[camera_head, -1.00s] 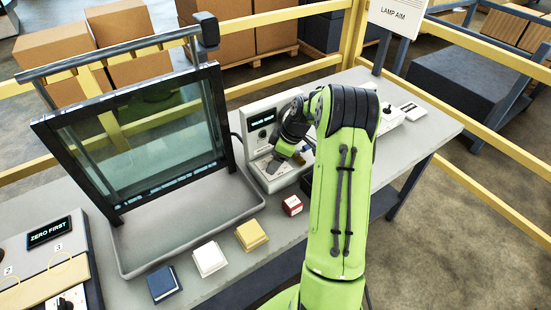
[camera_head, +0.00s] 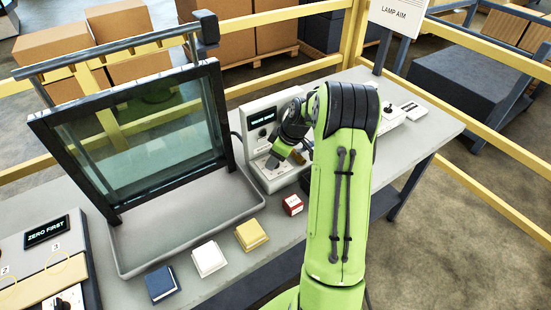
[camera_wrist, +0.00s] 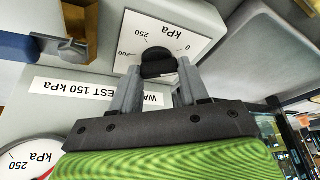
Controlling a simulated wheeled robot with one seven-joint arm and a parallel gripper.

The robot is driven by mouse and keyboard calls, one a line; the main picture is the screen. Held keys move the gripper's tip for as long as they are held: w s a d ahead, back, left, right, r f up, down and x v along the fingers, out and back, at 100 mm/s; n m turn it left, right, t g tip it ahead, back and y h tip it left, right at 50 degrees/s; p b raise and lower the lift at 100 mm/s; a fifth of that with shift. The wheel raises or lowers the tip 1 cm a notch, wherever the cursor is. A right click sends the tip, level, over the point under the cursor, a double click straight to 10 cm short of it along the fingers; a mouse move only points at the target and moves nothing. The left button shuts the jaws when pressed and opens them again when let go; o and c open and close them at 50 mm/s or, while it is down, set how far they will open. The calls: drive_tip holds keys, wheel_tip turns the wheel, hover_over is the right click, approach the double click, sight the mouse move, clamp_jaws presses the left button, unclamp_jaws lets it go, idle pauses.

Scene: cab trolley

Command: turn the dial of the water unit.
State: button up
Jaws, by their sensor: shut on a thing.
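The water unit (camera_head: 262,114) is a pale box with a dark lit display, standing on the bench behind and left of my arm. Its dial (camera_wrist: 157,62) is a black knob on a white kPa scale in the wrist view. My gripper (camera_wrist: 157,75) is shut on the dial, with one grey finger on each side. In the head view my gripper (camera_head: 283,157) is at the unit's sloped lower face, and my wrist partly hides it. The dial itself is hidden there. A round kPa gauge (camera_wrist: 28,158) is partly visible at the lower left of the wrist view.
A framed glass pane (camera_head: 140,140) stands in a grey tray (camera_head: 190,238) left of the unit. Blue (camera_head: 161,283), white (camera_head: 209,258), yellow (camera_head: 251,234) and red (camera_head: 292,205) blocks lie along the front bench. Yellow rails run behind.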

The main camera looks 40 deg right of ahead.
drive_tip(key=m, duration=0.2)
drive_tip(key=m+h+b, duration=0.1)
drive_tip(key=m, duration=0.1)
drive_tip(key=shift+a+m+t+h+b, duration=0.15)
drive_tip(key=shift+m+t+h+b, duration=0.15)
drive_tip(key=shift+t, duration=0.1)
drive_tip(key=m+h, duration=0.1)
drive_tip(key=m, duration=0.1)
drive_tip(key=m+b, duration=0.1)
drive_tip(key=m, duration=0.1)
drive_tip(key=shift+a+m+h, duration=0.15)
drive_tip(key=shift+m+h, duration=0.15)
drive_tip(key=shift+h, duration=0.1)
drive_tip(key=m, duration=0.2)
drive_tip(key=m+g+h, duration=0.1)
drive_tip(key=m, duration=0.1)
drive_tip(key=shift+w+h, duration=0.15)
drive_tip(key=shift+h, duration=0.15)
drive_tip(key=shift+w+m+g+h, duration=0.1)
drive_tip(key=shift+m+g+h, duration=0.2)
drive_tip(key=shift+m, duration=0.95)
drive_tip(key=shift+m+g+h, duration=0.2)
drive_tip(key=shift+m+g, duration=0.2)
drive_tip(key=shift+m, duration=0.85)
drive_tip(key=o, duration=1.1)
drive_tip(key=shift+c, duration=0.2)
drive_tip(key=shift+a, duration=0.1)
